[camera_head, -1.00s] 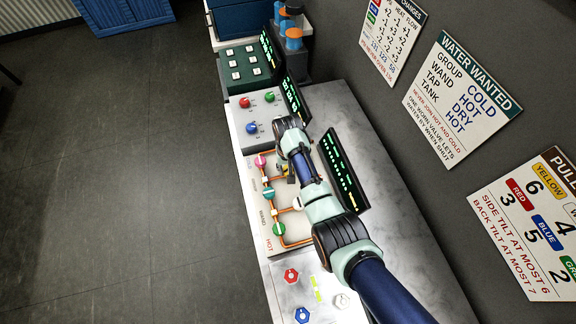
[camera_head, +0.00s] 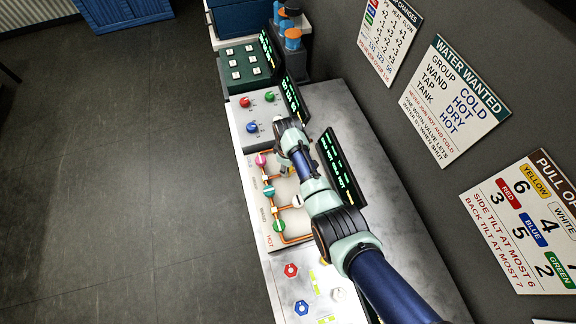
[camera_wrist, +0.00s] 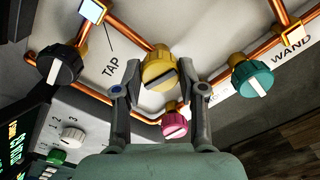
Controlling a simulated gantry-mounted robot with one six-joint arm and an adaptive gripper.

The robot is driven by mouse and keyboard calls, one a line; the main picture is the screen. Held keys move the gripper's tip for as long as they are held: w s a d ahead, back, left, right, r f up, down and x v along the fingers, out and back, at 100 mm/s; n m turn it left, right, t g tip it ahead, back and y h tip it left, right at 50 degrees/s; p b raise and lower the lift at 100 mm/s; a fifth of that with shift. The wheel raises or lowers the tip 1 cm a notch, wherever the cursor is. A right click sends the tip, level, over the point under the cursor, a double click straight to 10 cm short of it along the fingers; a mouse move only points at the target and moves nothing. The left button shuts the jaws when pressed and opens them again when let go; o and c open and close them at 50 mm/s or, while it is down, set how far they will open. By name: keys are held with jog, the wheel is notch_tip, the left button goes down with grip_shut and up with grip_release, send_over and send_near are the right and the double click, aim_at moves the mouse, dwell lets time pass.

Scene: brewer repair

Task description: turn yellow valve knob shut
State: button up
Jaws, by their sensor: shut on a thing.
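The yellow valve knob (camera_wrist: 159,68) sits on the copper pipe panel, at the upper middle of the wrist view. A pale-edged dark bar crosses its face and slants up to the right. My gripper (camera_wrist: 160,88) has one finger on each side of the knob and is shut on it. In the head view my gripper (camera_head: 287,170) is over the pipe panel, and my arm hides most of the knob there. The TAP label (camera_wrist: 111,65) is left of the knob in the wrist view.
Close by are a black knob (camera_wrist: 59,65), a teal knob (camera_wrist: 252,76) and a magenta knob (camera_wrist: 174,124). In the head view a green knob (camera_head: 279,226) is on the same panel. A display (camera_head: 338,165) stands right of my arm. Wall signs (camera_head: 455,100) hang further right.

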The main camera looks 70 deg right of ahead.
jog(key=shift+n, duration=1.1)
jog(key=o, duration=1.1)
jog(key=shift+o, duration=0.2)
notch_tip(320, 180, up, 12)
